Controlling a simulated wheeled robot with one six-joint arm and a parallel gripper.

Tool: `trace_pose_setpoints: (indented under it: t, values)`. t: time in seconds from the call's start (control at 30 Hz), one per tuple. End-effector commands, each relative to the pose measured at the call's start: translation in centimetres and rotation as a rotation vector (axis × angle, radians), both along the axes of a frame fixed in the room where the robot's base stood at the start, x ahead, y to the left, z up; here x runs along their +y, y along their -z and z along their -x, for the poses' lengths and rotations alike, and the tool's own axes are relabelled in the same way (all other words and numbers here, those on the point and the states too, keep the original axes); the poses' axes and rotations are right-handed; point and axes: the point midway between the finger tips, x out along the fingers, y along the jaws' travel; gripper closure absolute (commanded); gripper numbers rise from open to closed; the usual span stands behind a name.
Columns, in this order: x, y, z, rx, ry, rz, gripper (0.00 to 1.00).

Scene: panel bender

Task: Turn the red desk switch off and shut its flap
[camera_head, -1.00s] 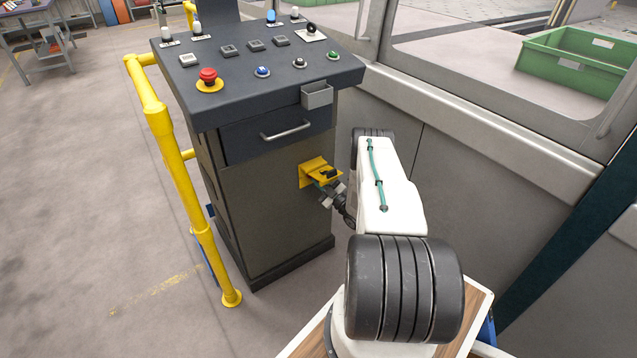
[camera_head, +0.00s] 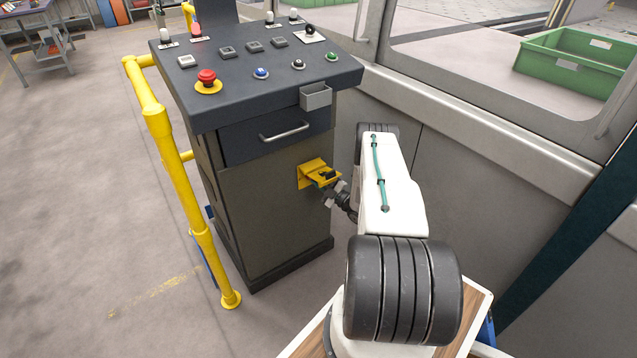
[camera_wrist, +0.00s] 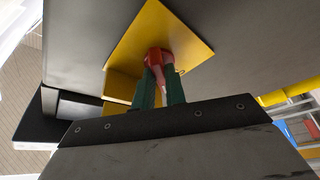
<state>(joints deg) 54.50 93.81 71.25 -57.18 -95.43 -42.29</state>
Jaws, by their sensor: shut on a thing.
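The red switch (camera_wrist: 158,58) sits on a yellow plate (camera_wrist: 185,38) in the wrist view. The plate is on the front of the dark grey desk, where the head view also shows it (camera_head: 306,170). My gripper (camera_wrist: 160,78) is shut on the red switch, with a green finger on either side of it. The head view shows my gripper (camera_head: 328,187) at the yellow fitting, hiding the switch. A yellow flap (camera_wrist: 120,86) stands out from the plate, open, beside my fingers. Its far edge is partly hidden behind my gripper.
The desk top (camera_head: 235,110) carries a red emergency button (camera_head: 207,76) and several buttons and lamps. A drawer handle (camera_head: 286,131) and small grey box (camera_head: 316,95) are above the switch. A yellow rail (camera_head: 180,180) stands left; a grey machine wall (camera_head: 450,170) is close on the right.

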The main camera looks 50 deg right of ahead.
Motion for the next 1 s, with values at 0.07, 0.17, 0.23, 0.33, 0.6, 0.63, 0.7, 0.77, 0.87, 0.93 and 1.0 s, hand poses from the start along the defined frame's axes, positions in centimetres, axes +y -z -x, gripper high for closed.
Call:
trace_pose_setpoints:
  t: [0.07,0.17,0.23,0.33,0.6,0.63,0.7,0.77,0.87,0.93,1.0]
  values:
    - [0.1,0.0,0.0,0.000,-0.002,-0.001,1.00]
    - [0.1,0.0,0.0,0.000,-0.002,-0.001,0.68]
    - [0.0,0.0,0.0,-0.001,-0.001,-0.001,0.65]
    - [0.0,0.0,0.0,0.000,0.000,-0.001,0.65]
    - [-0.2,0.4,1.3,0.001,0.002,-0.002,0.65]
    - [-0.3,0.5,1.8,0.001,0.002,-0.003,0.65]
    - [-0.3,0.8,3.0,0.001,0.002,-0.003,0.65]
    - [-0.4,1.0,4.1,0.000,0.003,-0.003,0.65]
    - [-0.5,1.4,5.6,0.001,0.002,-0.003,0.65]
    - [-0.6,1.6,6.5,0.001,0.001,-0.002,0.65]
    - [-0.6,1.7,7.1,0.001,0.001,-0.001,0.65]
